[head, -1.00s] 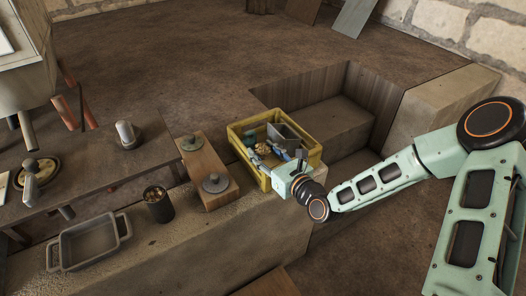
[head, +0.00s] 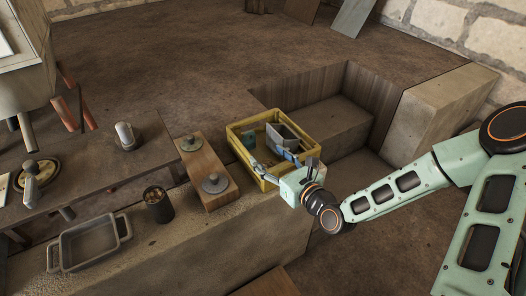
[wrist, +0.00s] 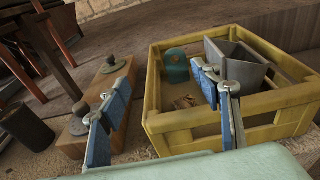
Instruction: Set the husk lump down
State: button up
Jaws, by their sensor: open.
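The husk lump (wrist: 185,102), a small brown rough piece, lies low inside the yellow crate (wrist: 225,113) in the wrist view. I cannot make it out in the head view now. My gripper (wrist: 163,82) is open, its two blue fingers wide apart. The left finger is outside the crate's near left side and the right finger is over the crate. The lump shows beyond and between them, apart from both. In the head view my gripper (head: 273,163) is at the near right edge of the crate (head: 238,127).
A grey angular bin (wrist: 238,68) and a green piece (wrist: 176,66) are inside the crate. A wooden block with grey knobs (head: 207,173), a dark cup (head: 158,204) and a grey tray (head: 89,243) stand to the left. A recessed pit lies behind.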

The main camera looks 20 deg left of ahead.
jog(key=v, duration=0.8)
